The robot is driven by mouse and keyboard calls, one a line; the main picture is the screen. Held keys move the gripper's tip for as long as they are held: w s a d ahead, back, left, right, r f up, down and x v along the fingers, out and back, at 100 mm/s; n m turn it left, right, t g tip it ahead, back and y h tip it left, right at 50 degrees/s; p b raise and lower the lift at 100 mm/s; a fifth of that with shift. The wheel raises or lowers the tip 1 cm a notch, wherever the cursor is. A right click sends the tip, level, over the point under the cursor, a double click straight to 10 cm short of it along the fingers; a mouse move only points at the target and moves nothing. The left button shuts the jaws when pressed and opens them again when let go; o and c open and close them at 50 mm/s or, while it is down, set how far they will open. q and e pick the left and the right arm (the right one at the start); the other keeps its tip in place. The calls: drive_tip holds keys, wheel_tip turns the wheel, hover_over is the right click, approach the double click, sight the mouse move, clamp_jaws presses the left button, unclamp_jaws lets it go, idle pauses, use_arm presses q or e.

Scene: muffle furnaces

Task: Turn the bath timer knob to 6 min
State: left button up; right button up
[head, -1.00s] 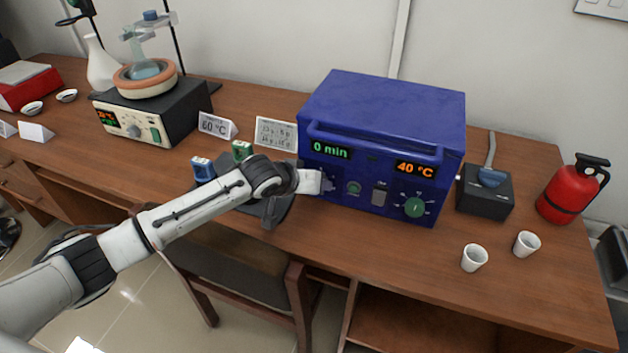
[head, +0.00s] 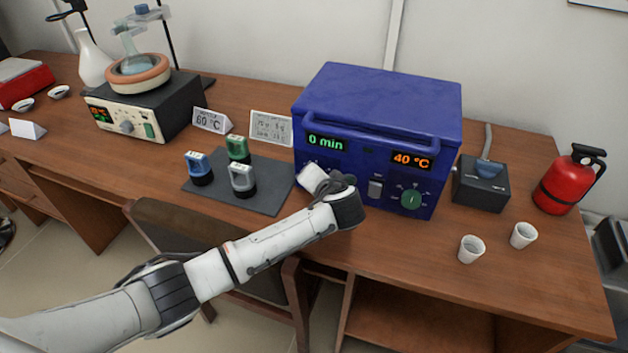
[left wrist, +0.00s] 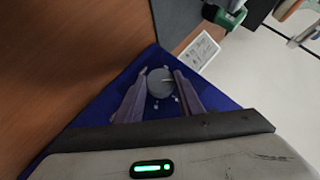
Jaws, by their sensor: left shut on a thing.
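The blue bath (head: 378,100) stands on the bench with a green timer display (head: 326,143) reading 0 min and an orange display (head: 411,161) reading 40 °C. My left gripper (head: 310,174) is at the lower left of its front panel, under the timer display; my wrist hides its fingertips there. In the left wrist view the grey round timer knob (left wrist: 161,83), with a pale pointer line, sits between the fingers of my left gripper (left wrist: 161,96), which is shut on it. The knob is hidden in the head view. My right gripper is not in view.
A dark mat (head: 217,189) with blue, green and grey-topped containers lies left. Two white cups (head: 471,249), a black device (head: 481,187) and a red extinguisher (head: 570,180) stand right.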

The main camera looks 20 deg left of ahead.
use_arm(q)
drive_tip(key=shift+d+f+m+y+b, duration=0.15)
drive_tip(key=shift+f+m+y+b, duration=0.3)
drive_tip(key=shift+y+b, duration=0.25)
drive_tip(key=m+t+y+b, duration=0.1)
drive_tip(key=b, duration=0.1)
drive_tip(key=m+y+b, duration=0.1)
drive_tip(key=y+b, duration=0.1)
drive_tip(key=shift+f+m+t+b, duration=0.2)
drive_tip(key=shift+m+t+b, duration=0.15)
drive_tip(key=shift+t+b, duration=0.05)
drive_tip(key=shift+y+b, duration=0.3)
drive_tip(key=shift+y, duration=0.1)
drive_tip(key=shift+m+t+b, duration=0.3)
drive_tip(key=shift+m+b, duration=0.15)
drive_tip(key=shift+m, duration=0.05)
drive_tip(key=shift+r+y, duration=0.1)
drive_tip(key=shift+y, duration=0.2)
